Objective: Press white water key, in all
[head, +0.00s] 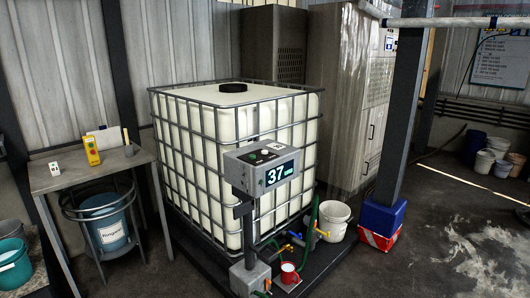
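A grey control box (243,177) stands on a post in front of the caged white tank. Its front display (280,174) shows 37 in light digits, with smaller marks beside it that I cannot read. On its sloped top are a small white key (265,152), a small green one (252,158) and a pale label. The keys are too small to read any lettering on them or to tell whether one is pressed. Neither of my grippers is in the head view.
The white tank (232,112) in a metal cage stands behind the box. Below are a red mug (289,273), hoses and a white bucket (333,220). A metal table (85,172) is left; a dark post (402,120) with a blue base is right. Floor at right is partly open.

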